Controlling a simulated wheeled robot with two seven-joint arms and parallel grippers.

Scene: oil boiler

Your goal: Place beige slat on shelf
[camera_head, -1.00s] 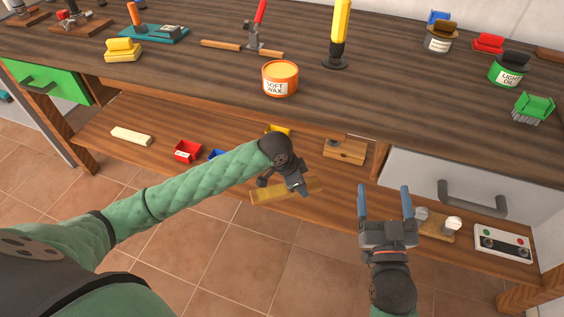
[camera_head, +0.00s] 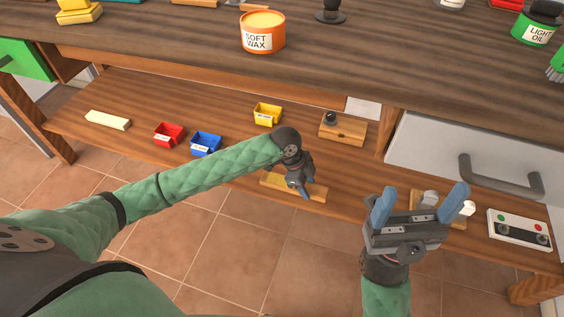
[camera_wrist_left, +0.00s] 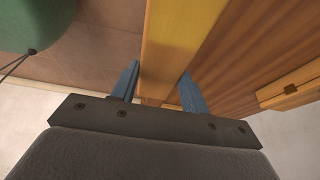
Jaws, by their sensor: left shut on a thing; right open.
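A tan, yellowish wooden slat (camera_head: 275,184) is held by my left gripper (camera_head: 302,186), at the front edge of the lower wooden shelf (camera_head: 236,172). In the left wrist view the slat (camera_wrist_left: 180,40) runs between the two blue fingers of the left gripper (camera_wrist_left: 159,88). I cannot tell whether the slat touches the shelf. A pale cream slat (camera_head: 108,120) lies on the left part of the shelf. My right gripper (camera_head: 417,208) is open and empty, in front of the right part of the shelf.
On the shelf are a red bin (camera_head: 169,134), a blue bin (camera_head: 205,144), a yellow bin (camera_head: 267,113), a wooden block (camera_head: 343,129) and a control box (camera_head: 518,230). A grey drawer (camera_head: 440,150) hangs above right. The worktop overhangs, with a soft wax can (camera_head: 262,33).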

